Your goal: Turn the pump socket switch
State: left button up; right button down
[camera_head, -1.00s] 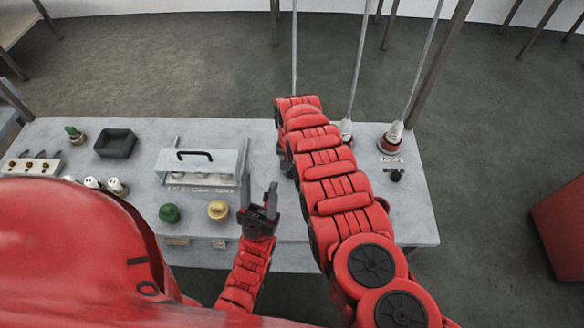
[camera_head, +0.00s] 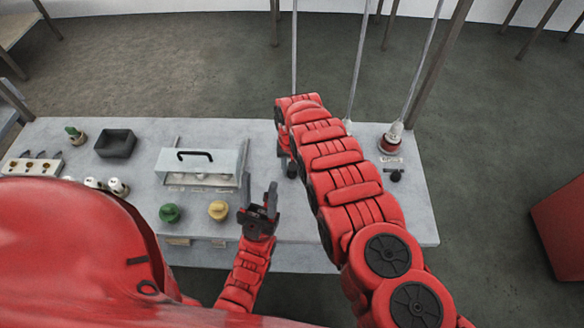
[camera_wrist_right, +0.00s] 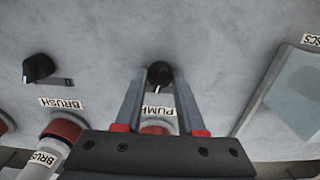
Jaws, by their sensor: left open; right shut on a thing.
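The pump switch is a small black knob (camera_wrist_right: 159,73) with a pale pointer mark, set on the grey tabletop beside the PUMP label (camera_wrist_right: 158,111). My right gripper (camera_wrist_right: 160,82) is shut on it, with one finger on each side. The red pump socket (camera_wrist_right: 155,128) shows partly between the fingers in the right wrist view. In the head view my right arm covers much of this area, so the grip is not clear there. My left gripper (camera_head: 258,202) is open and empty near the table's front edge.
The brush knob (camera_wrist_right: 38,68) and brush plug (camera_wrist_right: 45,155) are to the left in the wrist view. A handled clear-fronted case (camera_head: 198,167), green knob (camera_head: 170,213) and yellow knob (camera_head: 218,210) lie left of my left gripper. A dark tray (camera_head: 116,143) stands farther left. Cables hang above the sockets.

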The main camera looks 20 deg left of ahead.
jog(key=n+b, duration=0.1)
jog(key=n, duration=0.1)
jog(key=shift+f+n, duration=0.15)
jog(key=shift+n, duration=0.25)
jog(key=n+b, duration=0.1)
jog(key=n, duration=0.1)
jog(key=shift+w+n+b, duration=0.15)
jog(key=shift+n+b, duration=1.05)
jog(key=shift+n, duration=0.9)
jog(key=c, duration=0.5)
grip_release()
